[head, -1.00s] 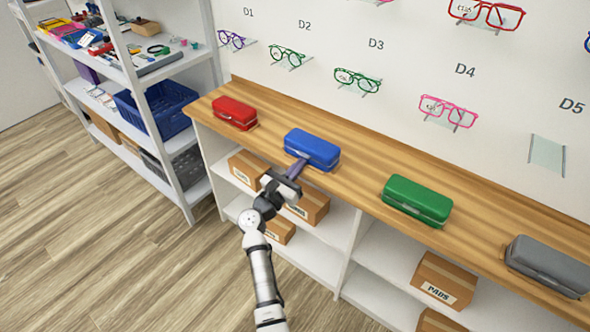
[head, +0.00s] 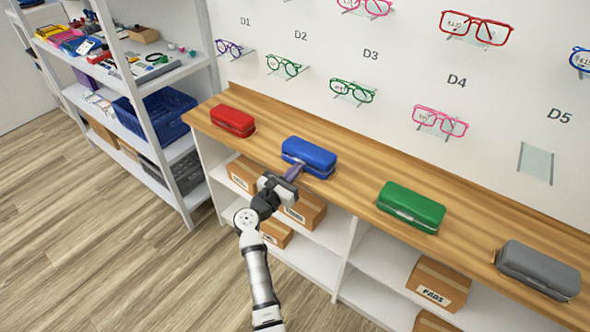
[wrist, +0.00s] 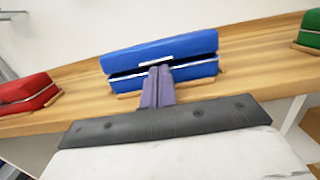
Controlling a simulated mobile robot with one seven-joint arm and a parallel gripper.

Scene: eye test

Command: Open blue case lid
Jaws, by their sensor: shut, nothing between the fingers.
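The blue case (head: 309,153) stands on the wooden counter. In the wrist view, the blue lid (wrist: 140,54) is slightly raised, with a dark gap between it and the blue base (wrist: 200,71). A pale catch shows at the middle of the lid's front edge. My gripper (head: 297,165) is in front of the case, and its purple fingers are shut with nothing between them. In the wrist view, the fingertips (wrist: 160,69) are at the middle of the case front, at the lid's lower edge. I cannot tell whether they touch the lid.
A red case (head: 233,121) stands to the left on the counter (head: 358,180). A green case (head: 411,205) and a grey case (head: 538,268) stand to the right. Cardboard boxes (head: 438,284) sit on shelves below. Glasses hang on the wall behind. Counter gaps beside the blue case are clear.

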